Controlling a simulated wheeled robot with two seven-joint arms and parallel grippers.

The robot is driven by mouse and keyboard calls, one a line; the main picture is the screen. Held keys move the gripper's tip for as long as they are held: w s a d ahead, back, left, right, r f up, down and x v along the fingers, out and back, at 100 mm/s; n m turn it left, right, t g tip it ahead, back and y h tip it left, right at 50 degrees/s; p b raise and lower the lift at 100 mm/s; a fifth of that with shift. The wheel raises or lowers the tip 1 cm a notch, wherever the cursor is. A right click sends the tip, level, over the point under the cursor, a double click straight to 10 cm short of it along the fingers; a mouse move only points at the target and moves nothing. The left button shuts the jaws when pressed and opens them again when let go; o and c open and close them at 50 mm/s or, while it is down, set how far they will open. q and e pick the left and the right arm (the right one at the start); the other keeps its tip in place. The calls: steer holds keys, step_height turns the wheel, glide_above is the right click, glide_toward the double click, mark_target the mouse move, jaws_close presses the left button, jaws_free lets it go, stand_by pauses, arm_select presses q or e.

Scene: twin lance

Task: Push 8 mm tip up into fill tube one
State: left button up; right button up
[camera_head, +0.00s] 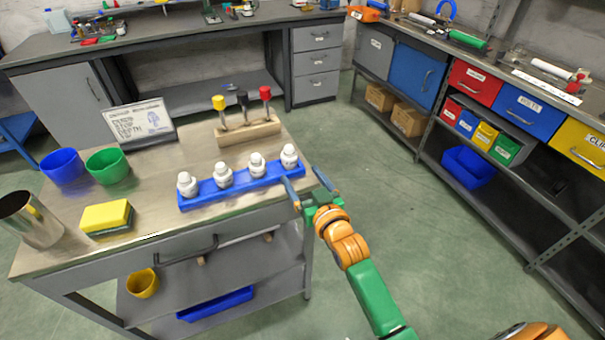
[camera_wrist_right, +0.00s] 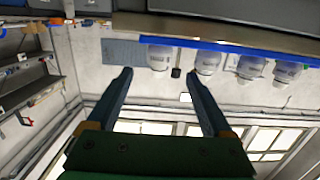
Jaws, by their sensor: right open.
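My right gripper (camera_head: 302,175) is open and empty, just past the right edge of the workbench, by the right end of the blue rack (camera_head: 232,190). Its two blue fingers also show spread apart in the right wrist view (camera_wrist_right: 158,76). Several white bottles (camera_head: 223,176) stand upright in a row in the rack; they appear inverted in the wrist view (camera_wrist_right: 207,62). Behind them a wooden block (camera_head: 248,133) holds three upright tools with a yellow (camera_head: 218,102), a black and a red (camera_head: 265,92) top. I cannot make out which part is the 8 mm tip or fill tube one. My left gripper is out of view.
On the workbench are a blue cup (camera_head: 62,167), a green cup (camera_head: 107,166), a metal cup (camera_head: 29,220), a yellow sponge (camera_head: 107,216) and a sign (camera_head: 140,121). Shelving with coloured drawers (camera_head: 473,82) stands right. The floor between is clear.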

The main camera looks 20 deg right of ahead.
mark_target(289, 147)
steer(key=w+b, duration=0.2)
steer(key=w+f+b, duration=0.1)
steer(key=w+b, duration=0.2)
steer(key=w+f+b, duration=0.1)
steer(key=w+b, duration=0.1)
steer(key=b, duration=0.1)
steer(key=shift+w+a, duration=0.1)
steer(key=shift+w, duration=0.25)
steer(key=shift+w+r+b, duration=0.1)
steer(key=shift+w+b, duration=0.65)
steer(key=shift+b, duration=0.2)
steer(key=shift+w+r, duration=0.1)
jaws_close()
step_height(289, 147, up, 5)
steer(key=p, duration=0.5)
steer(key=shift+r+p, duration=0.1)
steer(key=shift+p, duration=0.2)
